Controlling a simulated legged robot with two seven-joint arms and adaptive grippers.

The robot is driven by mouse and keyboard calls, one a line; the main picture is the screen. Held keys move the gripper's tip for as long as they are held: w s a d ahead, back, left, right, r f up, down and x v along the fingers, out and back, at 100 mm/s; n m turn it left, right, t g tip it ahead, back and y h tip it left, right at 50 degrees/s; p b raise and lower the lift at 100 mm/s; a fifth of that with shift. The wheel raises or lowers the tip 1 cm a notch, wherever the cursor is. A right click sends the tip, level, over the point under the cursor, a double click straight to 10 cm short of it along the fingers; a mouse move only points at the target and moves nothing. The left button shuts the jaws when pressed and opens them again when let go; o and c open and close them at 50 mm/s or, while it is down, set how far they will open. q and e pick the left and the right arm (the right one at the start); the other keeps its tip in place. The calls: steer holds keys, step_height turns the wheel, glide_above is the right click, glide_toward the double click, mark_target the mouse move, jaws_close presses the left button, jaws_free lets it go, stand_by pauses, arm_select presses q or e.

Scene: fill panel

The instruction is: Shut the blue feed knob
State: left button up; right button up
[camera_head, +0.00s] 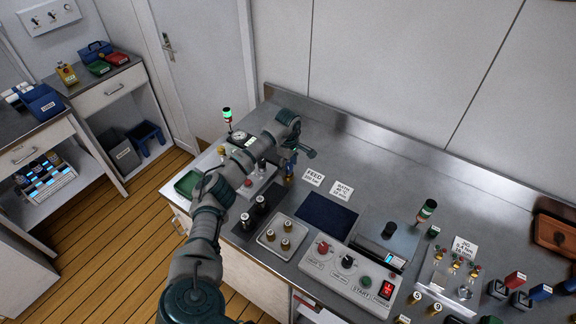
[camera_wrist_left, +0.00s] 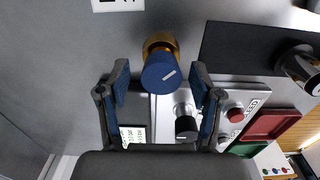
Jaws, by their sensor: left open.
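The blue feed knob (camera_wrist_left: 158,71) shows in the left wrist view as a round blue cap on a brass stem, with a short slanted white mark on its face. My left gripper (camera_wrist_left: 160,88) is open, with one finger on each side of the knob's near end. Clear gaps show between the fingers and the knob; nothing is gripped. In the head view my left gripper (camera_head: 298,150) is over the bench beside the FEED card (camera_head: 313,177), and mostly hides the knob. My right gripper is not in view.
A control box with red and black knobs (camera_head: 347,262) stands at the front of the steel bench. A dark blue mat (camera_head: 326,214) lies behind it. A plate with brass pieces (camera_head: 282,238) and a green tray (camera_head: 187,184) are nearby. Bare steel lies behind the cards.

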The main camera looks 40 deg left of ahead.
arm_select(q)
steer(key=shift+c, duration=0.6)
steer(key=c, duration=1)
steer(key=shift+c, duration=0.2)
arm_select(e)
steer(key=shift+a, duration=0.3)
arm_select(q)
steer(key=shift+r, duration=0.1)
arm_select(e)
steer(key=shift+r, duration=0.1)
